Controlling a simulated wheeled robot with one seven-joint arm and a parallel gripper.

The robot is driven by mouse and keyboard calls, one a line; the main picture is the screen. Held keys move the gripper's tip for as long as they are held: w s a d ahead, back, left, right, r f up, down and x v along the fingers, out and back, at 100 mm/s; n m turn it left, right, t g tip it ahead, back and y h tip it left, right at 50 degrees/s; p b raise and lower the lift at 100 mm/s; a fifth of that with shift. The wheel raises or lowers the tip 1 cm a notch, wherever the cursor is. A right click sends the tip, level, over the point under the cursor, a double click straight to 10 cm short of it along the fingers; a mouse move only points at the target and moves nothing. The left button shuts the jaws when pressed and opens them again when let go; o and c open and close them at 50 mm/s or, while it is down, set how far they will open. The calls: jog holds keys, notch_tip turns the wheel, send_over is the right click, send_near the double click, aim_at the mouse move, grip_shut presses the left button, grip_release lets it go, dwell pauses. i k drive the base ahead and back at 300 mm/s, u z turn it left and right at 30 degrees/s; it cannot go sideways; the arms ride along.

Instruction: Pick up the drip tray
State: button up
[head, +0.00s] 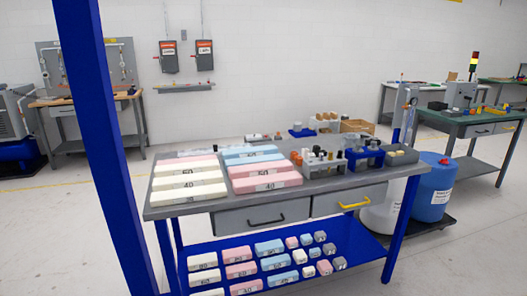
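I cannot pick out the drip tray with certainty. A low dark platform (437,225) lies under a blue drum (433,190) and a white drum (380,217) behind the right end of the grey bench (330,185); I cannot tell whether it is a tray. A narrow grey shelf or tray (184,88) is fixed to the back wall. My gripper is not in view.
Labelled foam blocks in white, pink (265,180) and blue cover the bench's left part; smaller ones fill its blue lower shelf. Holders with small items (323,165) stand to the right. A green-topped bench (470,121) stands far right. Floor at right front is clear.

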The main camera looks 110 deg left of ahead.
aim_at(216, 150)
jog(key=u, duration=3.8)
jog(key=i, duration=3.05)
